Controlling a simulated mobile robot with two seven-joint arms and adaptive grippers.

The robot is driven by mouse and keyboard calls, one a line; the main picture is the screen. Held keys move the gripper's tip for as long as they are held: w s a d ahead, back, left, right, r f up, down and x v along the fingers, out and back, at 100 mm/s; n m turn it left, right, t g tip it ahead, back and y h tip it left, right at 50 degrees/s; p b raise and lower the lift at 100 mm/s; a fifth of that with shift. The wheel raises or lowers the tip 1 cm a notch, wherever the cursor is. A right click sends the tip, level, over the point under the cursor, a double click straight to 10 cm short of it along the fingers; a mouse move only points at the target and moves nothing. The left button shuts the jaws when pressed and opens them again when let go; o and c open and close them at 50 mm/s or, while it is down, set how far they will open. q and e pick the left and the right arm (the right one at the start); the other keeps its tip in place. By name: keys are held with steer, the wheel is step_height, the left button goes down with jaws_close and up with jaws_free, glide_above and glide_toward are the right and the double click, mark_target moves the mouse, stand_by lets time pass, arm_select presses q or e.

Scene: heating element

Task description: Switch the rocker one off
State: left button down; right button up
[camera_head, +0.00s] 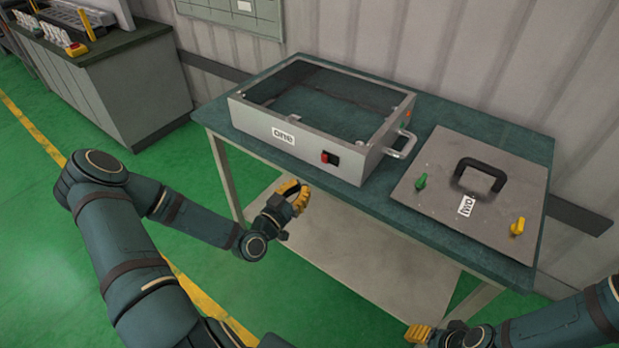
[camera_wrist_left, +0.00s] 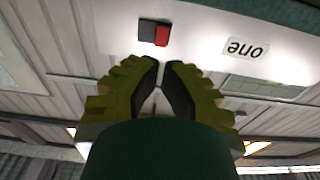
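The rocker switch (camera_head: 330,158), half red and half black, sits on the front face of the grey box marked "one" (camera_head: 235,108), right of the label. The wrist view also shows the rocker (camera_wrist_left: 153,33) just beyond the fingertips, with the "one" label (camera_wrist_left: 245,49) beside it. Which way the rocker is tipped is too small to tell. My left gripper (camera_head: 298,194) is in front of and below the box front, apart from the rocker. Its yellow fingers are nearly together with nothing between them. My right gripper (camera_head: 418,332) is low at the bottom edge, away from the table.
The box stands on a green-topped table (camera_head: 408,218). To its right lies a grey panel marked "two" (camera_head: 440,190) with a black handle, a green knob and a yellow knob. A metal handle (camera_head: 402,146) sticks out from the box's right side. A lower shelf (camera_head: 350,255) lies beneath.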

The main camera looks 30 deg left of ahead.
arm_select(q)
steer(key=shift+s+a+f, duration=0.1)
steer(key=shift+s+a, duration=0.05)
steer(key=shift+s, duration=1.6)
